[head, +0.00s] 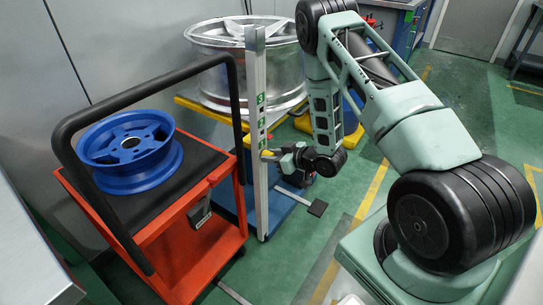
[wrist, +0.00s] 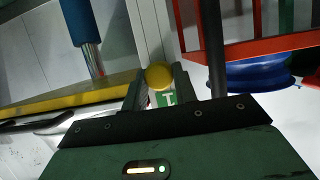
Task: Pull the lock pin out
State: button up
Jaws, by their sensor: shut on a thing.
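The lock pin has a round yellow knob (head: 267,154) at the side of the upright silver post (head: 257,95), beside the green number labels. In the wrist view the yellow knob (wrist: 159,75) sits between my two fingertips, with a green label just below it. My gripper (head: 274,156) reaches the post from the right and is shut on the knob. The wrist view also shows my gripper (wrist: 159,88) with a finger on each side of the knob. The pin's shaft is hidden, so I cannot tell how far it sits in the post.
An orange cart (head: 190,262) with a black handle carries a blue wheel rim (head: 125,172) left of the post. A large silver wheel (head: 215,80) lies on a yellow-edged stand behind it. A blue base (head: 285,210) is low behind the post.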

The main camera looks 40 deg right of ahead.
jog(key=s+d, duration=0.3)
jog(key=s, duration=0.6)
jog(key=shift+s+d+p, duration=0.25)
jog(key=shift+s+p, duration=0.05)
dwell(1.1)
